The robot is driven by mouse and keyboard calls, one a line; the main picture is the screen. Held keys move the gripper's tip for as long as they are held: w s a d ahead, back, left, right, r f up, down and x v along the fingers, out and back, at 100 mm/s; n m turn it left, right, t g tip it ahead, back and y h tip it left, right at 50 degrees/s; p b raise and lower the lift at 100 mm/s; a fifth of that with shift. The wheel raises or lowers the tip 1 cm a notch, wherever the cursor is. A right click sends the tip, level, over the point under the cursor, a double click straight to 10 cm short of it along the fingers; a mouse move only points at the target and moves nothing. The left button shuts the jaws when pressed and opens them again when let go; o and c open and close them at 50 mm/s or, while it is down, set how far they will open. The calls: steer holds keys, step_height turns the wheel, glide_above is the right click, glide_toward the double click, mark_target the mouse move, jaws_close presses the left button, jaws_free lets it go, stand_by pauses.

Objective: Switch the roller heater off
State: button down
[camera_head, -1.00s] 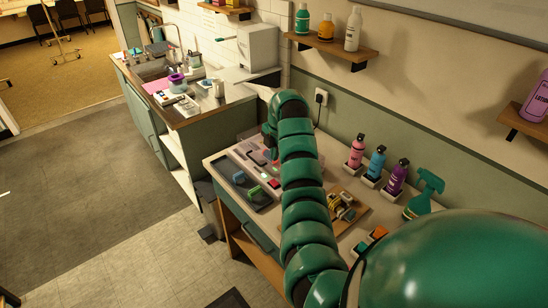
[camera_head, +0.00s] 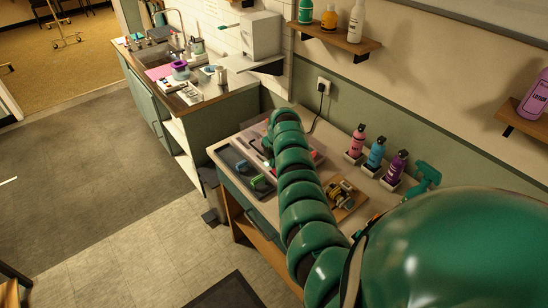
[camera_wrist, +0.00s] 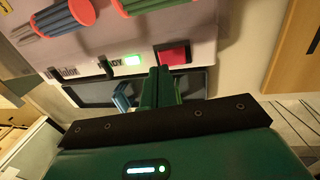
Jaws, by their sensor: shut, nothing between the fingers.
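The roller heater (camera_wrist: 95,46) fills the top of the wrist view as a light panel with blue and green red-ended rollers. Its red switch (camera_wrist: 173,54) sits in a dark frame on the front. In the head view my arm covers much of the heater, and my fingertips are hidden.
A dark tray (camera_head: 262,187) with green and blue clips lies in front of the heater. Pink, blue (camera_head: 376,153) and purple bottles stand along the wall. A small wooden board (camera_head: 350,205) with items lies right of my arm. A cord runs to a wall socket (camera_head: 323,86).

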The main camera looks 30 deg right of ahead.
steer(key=shift+f, duration=0.65)
steer(key=shift+w, duration=0.1)
steer(key=shift+f, duration=0.1)
